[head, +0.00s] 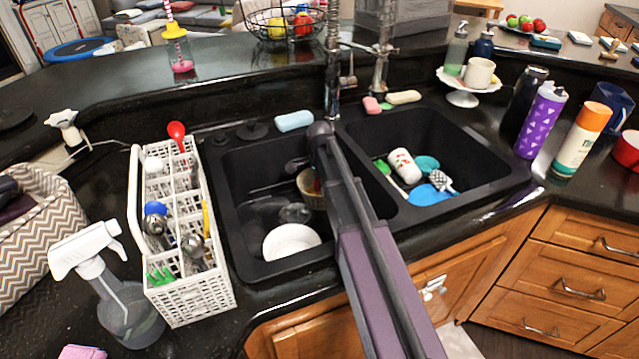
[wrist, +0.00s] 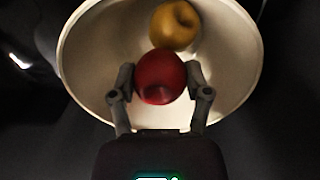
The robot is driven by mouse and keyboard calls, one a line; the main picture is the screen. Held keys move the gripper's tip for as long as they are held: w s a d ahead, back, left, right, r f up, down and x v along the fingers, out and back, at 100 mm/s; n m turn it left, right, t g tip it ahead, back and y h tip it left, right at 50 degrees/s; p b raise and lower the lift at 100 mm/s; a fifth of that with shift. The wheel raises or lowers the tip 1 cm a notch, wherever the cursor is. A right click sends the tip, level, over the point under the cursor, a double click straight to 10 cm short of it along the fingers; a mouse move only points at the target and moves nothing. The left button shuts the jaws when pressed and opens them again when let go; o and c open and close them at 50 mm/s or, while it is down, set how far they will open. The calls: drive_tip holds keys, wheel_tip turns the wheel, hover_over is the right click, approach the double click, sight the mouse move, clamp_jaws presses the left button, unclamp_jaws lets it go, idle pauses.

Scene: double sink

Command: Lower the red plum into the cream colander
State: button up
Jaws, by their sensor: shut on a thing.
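The red plum (wrist: 158,80) is between the two fingers of my gripper (wrist: 160,84), which is shut on it. In the wrist view the plum appears over the inside of the cream colander (wrist: 232,50), near its middle. I cannot tell whether it touches the colander floor. A yellow-brown fruit (wrist: 175,25) lies in the colander just beyond the plum. In the head view the cream colander (head: 309,190) stands in the left sink basin, partly hidden by my arm. My gripper (head: 296,166) is at the colander there, small and dark.
A white bowl (head: 291,242) sits at the front of the left basin. The right basin holds a white cup (head: 404,166) and blue dishes (head: 430,195). A white cutlery basket (head: 190,290) stands left of the sink. The faucet (head: 333,60) rises behind the divider.

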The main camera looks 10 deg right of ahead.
drive_tip(key=o, duration=1.2)
drive_tip(key=shift+r, duration=0.15)
wheel_tip(320, 180, up, 20)
drive_tip(key=p, duration=2)
drive_tip(key=shift+s+a+r+n+p, duration=0.1)
drive_tip(key=shift+s+r+n+p, duration=0.25)
drive_tip(key=shift+s+n, duration=1.25)
drive_tip(key=shift+s+a+r+n+p, duration=0.15)
drive_tip(key=shift+s+r+n+p, duration=0.15)
drive_tip(key=shift+s+n, duration=1.3)
drive_tip(key=shift+s+a+r+n+p, duration=0.1)
drive_tip(key=shift+s+r+n+p, duration=0.25)
drive_tip(key=shift+s+n, duration=1.25)
drive_tip(key=shift+w+f+n, duration=0.1)
drive_tip(key=shift+w+n, duration=0.2)
